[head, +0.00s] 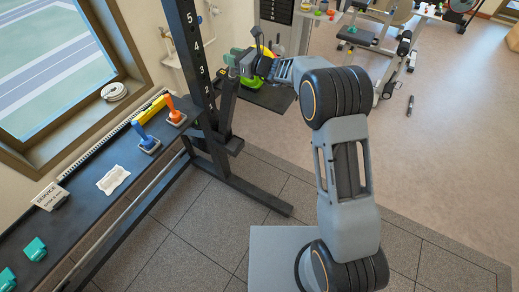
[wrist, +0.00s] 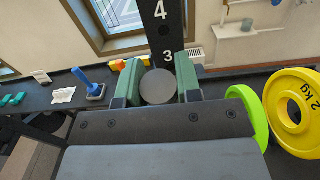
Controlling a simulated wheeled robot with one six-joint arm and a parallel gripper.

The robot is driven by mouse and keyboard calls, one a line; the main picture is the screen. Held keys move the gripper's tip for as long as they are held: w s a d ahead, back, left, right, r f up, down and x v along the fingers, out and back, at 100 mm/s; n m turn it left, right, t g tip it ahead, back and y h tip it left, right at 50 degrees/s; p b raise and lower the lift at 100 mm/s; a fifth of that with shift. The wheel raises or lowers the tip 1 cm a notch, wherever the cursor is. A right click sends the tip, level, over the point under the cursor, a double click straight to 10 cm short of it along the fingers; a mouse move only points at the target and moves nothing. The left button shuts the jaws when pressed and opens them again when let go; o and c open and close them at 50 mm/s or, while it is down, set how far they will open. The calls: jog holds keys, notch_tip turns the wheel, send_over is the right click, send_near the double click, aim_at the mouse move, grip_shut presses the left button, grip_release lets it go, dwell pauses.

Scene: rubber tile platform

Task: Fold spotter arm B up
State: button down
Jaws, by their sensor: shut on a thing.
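A dark bar (head: 228,108), which looks like the spotter arm, rises steeply beside the numbered black upright (head: 191,50). Its top meets my gripper (head: 240,65). No letter B is readable on it. In the wrist view my gripper (wrist: 158,82) has green fingers on both sides of a grey round end (wrist: 157,88) and is shut on it. The number 3 on the upright shows just behind. The rest of the bar is hidden in the wrist view.
A dark bench (head: 85,205) on the left carries blue (head: 145,138) and orange (head: 174,110) upright handles, a white cloth (head: 113,180), a service sign (head: 50,196) and teal pieces (head: 35,249). Yellow (wrist: 294,112) and green (wrist: 250,118) plates stand at right in the wrist view.

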jog(key=shift+a+r, duration=0.15)
jog(key=shift+r, duration=0.05)
